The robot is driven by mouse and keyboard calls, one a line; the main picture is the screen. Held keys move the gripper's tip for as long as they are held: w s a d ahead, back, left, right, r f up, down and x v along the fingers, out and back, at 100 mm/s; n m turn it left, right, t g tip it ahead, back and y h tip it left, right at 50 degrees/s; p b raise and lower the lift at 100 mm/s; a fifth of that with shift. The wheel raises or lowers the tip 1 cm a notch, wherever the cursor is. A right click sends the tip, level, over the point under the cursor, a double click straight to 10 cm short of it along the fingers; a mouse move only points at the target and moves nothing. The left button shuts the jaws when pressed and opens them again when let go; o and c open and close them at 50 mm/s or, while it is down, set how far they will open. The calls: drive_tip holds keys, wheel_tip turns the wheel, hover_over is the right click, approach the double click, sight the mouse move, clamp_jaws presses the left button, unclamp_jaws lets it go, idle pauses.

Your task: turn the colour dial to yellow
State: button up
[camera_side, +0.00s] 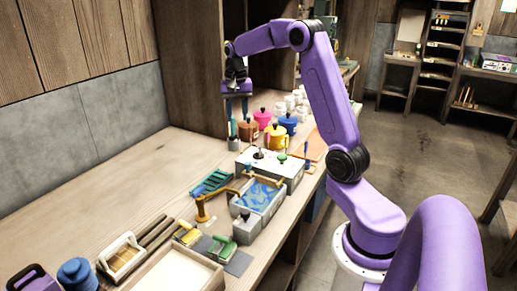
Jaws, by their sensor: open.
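My gripper (238,108) hangs from my purple arm near the back of the bench, above and behind the coloured pots. It is open, and I see nothing between its fingers. A pale grey box (285,178) stands mid-bench, with a black knob (258,154) and a green knob (282,158) on top. Either could be the colour dial; I cannot make out markings or a setting. My gripper is well apart from the box. Behind it stand lidded pots: yellow (276,138), blue (288,124), pink (262,116) and orange-brown (247,131).
White jars (292,103) stand behind the pots. A framed tray (172,273) and hand tools fill the near bench. The bench's left side (110,190) is clear.

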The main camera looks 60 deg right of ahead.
sight(259, 149)
drive_tip(key=s+d+f+m, duration=0.15)
drive_tip(key=d+m, duration=0.25)
drive_tip(key=d, duration=0.7)
wheel_tip(259, 149, down, 17)
drive_tip(key=shift+s+r, duration=0.15)
drive_tip(key=shift+c, duration=0.3)
clamp_jaws()
